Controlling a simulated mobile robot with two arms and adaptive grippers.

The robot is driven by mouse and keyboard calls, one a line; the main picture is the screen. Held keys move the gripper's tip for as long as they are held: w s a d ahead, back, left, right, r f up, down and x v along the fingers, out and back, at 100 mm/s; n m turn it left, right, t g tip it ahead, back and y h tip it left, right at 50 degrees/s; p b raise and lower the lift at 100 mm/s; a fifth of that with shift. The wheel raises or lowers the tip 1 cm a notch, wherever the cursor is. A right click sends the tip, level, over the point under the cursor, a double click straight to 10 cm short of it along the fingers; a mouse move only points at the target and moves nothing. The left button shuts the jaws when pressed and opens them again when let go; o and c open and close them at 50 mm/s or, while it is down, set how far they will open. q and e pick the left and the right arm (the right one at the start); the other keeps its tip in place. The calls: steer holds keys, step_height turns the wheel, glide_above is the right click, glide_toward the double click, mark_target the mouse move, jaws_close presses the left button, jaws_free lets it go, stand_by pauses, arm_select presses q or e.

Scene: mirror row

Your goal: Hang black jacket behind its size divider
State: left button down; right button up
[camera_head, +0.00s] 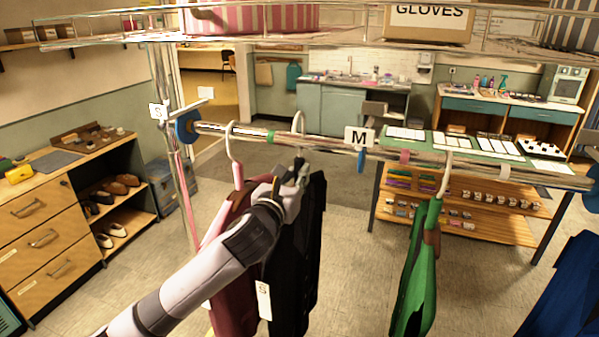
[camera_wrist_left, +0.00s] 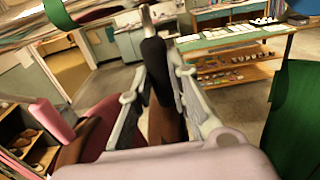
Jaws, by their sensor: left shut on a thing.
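The black jacket (camera_head: 300,245) hangs upright under the rail (camera_head: 325,146), left of the M divider (camera_head: 359,139). Its pale hanger hook (camera_head: 298,122) is at the rail; whether it rests on it is unclear. My left gripper (camera_head: 296,178) is shut on the hanger's upper part, just below the rail. In the left wrist view, the gripper (camera_wrist_left: 160,75) has a dark upright piece between its fingers. The S divider (camera_head: 158,111) is at the rail's left end. A white S tag (camera_head: 264,300) hangs between the maroon and black jackets; its owner is unclear. My right gripper is out of view.
A maroon jacket (camera_head: 235,290) hangs close on the left, partly behind my arm. A green jacket (camera_head: 418,270) hangs right of the M divider. A blue garment (camera_head: 565,290) is at lower right. A shelf with a GLOVES box (camera_head: 430,20) runs above the rail.

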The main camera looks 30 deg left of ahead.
arm_select(q)
steer(key=shift+s+f+b, duration=0.25)
steer(key=shift+f+b, duration=0.1)
steer(key=shift+f, duration=0.1)
steer(key=shift+f+b, duration=0.55)
steer(key=shift+f, duration=0.6)
steer(key=c, duration=1.4)
jaws_free()
steer(key=shift+d, duration=0.1)
steer(key=shift+c, duration=0.2)
steer(key=shift+o, duration=0.4)
steer(key=shift+f, duration=0.2)
steer(key=o, duration=0.6)
steer(key=shift+r, duration=0.1)
steer(key=shift+c, duration=0.2)
